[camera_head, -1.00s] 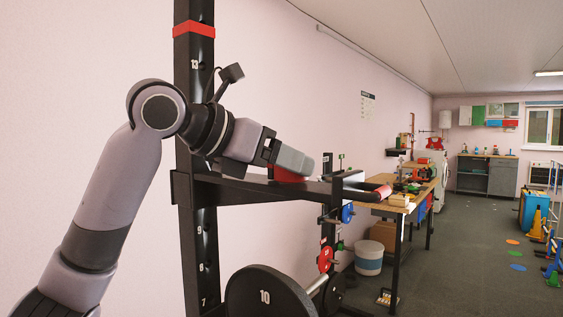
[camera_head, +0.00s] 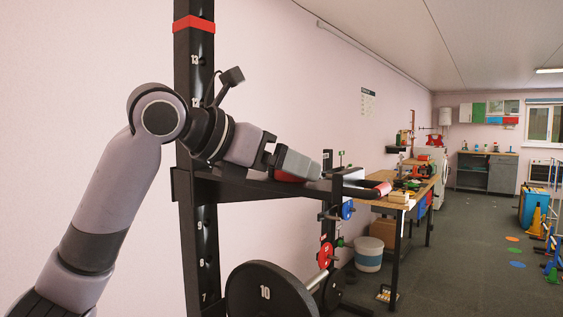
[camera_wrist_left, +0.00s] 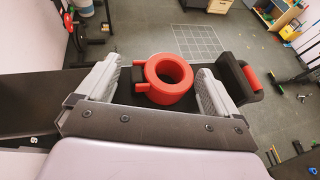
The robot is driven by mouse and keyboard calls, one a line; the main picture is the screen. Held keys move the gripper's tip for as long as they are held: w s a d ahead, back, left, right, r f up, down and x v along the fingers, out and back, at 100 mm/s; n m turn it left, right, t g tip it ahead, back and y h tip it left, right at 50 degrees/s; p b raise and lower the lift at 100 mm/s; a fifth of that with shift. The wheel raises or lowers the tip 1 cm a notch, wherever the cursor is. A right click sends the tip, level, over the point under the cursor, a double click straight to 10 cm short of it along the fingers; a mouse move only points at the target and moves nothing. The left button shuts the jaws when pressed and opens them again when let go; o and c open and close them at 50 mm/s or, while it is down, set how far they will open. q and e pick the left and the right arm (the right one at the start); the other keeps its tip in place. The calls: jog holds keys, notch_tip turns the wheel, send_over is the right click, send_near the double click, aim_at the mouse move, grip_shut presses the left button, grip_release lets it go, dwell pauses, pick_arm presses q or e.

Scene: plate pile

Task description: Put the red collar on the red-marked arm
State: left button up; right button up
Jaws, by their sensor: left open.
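The red collar (camera_wrist_left: 169,79) is a thick ring with small side lugs. It sits on top of a black horizontal rack arm (camera_head: 235,190), and in the head view only a sliver of the collar (camera_head: 289,178) shows under my gripper. My left gripper (camera_head: 312,168) is open above the arm; in the left wrist view its two grey fingers (camera_wrist_left: 158,88) stand on either side of the collar, with gaps visible. A red band (camera_head: 193,24) marks the rack's upright high up. A red piece (camera_wrist_left: 251,77) is at the arm's far end. My right gripper is not in view.
A black weight plate (camera_head: 262,292) marked 10 is below the arm. A small stand with red (camera_head: 326,255) and blue (camera_head: 347,209) discs is just beyond. A workbench (camera_head: 400,204) stands behind it. Open floor (camera_head: 470,260) lies to the right.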

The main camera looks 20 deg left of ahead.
pick_arm(q)
jog(key=shift+r, duration=0.4)
jog(key=v, duration=1.2)
jog(key=shift+r+b, duration=0.3)
jog(key=shift+b, duration=0.15)
